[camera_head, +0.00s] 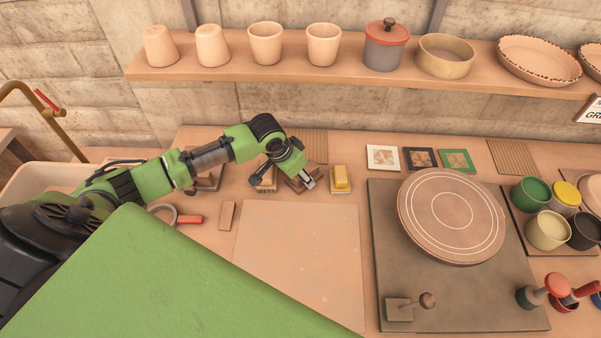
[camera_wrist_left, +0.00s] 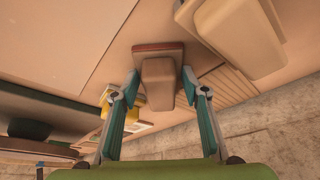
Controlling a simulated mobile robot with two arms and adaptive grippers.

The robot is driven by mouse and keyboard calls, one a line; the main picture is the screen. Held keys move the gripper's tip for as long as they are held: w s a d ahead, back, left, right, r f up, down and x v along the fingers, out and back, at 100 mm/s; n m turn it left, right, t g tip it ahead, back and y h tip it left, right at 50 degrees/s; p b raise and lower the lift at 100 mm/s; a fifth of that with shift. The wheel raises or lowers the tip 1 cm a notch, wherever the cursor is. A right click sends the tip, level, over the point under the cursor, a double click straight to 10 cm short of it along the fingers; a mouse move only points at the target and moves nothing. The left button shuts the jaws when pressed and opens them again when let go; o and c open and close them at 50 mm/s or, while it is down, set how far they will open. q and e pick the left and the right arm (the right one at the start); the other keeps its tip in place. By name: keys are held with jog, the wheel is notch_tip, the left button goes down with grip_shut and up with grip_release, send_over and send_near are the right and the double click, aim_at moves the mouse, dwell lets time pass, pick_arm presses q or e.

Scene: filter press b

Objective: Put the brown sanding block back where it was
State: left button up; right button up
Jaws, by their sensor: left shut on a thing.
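My left gripper (camera_head: 308,182) is near the back of the workbench, between a tan block on its left and a yellow block on its right. It is shut on the brown sanding block (camera_wrist_left: 158,78), which has a reddish base and sits between both fingers in the left wrist view. In the head view the block (camera_head: 298,184) is mostly covered by the gripper. I cannot tell whether its base touches the bench. My right gripper is not in view.
The yellow block (camera_head: 341,178) and tan block (camera_head: 267,181) stand close on either side. A ribbed board (camera_head: 313,147) lies behind. A pale board (camera_head: 300,250) lies clear in front. A turntable (camera_head: 450,215) stands at right; a shelf (camera_head: 230,72) with pots runs above.

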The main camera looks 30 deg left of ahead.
pick_arm(q)
jog(key=shift+f, duration=0.1)
jog(key=o, duration=1.1)
jog(key=b+v, duration=0.1)
jog(key=v, duration=1.1)
